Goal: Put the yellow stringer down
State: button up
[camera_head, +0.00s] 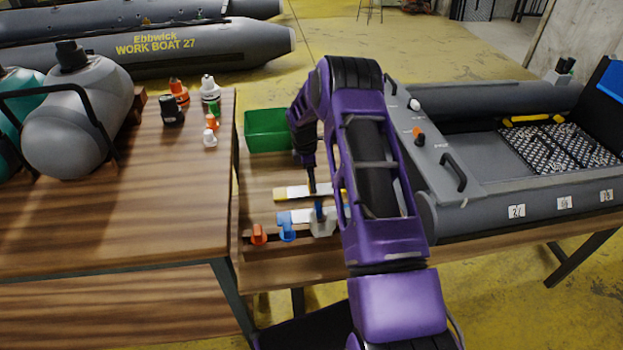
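A yellow bar (535,119), which looks like the yellow stringer, lies inside the grey boat at the right, along the far edge of a black-and-white patterned floor panel. My gripper (313,190) points down over the low wooden table, well to the left of that bar. A pale strip with a yellow end (283,194) lies beside and behind the fingertips. Whether the gripper touches or holds this strip cannot be told, and the finger opening is too small to read.
A green bin (267,131) stands behind my gripper. A blue-ended strip (290,217) and orange, blue and white pieces lie in front. The higher wooden table (120,225) at left holds bottles and a grey tank (78,118). The grey boat (490,180) fills the right.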

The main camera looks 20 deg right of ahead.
aim_at(307, 190)
jog(key=shift+o, duration=0.9)
notch_tip(307, 190, up, 12)
jog(key=a+p, duration=0.1)
jog(key=shift+w+a+r+p, duration=0.15)
jog(key=shift+a+p, duration=0.05)
jog(key=shift+p, duration=0.15)
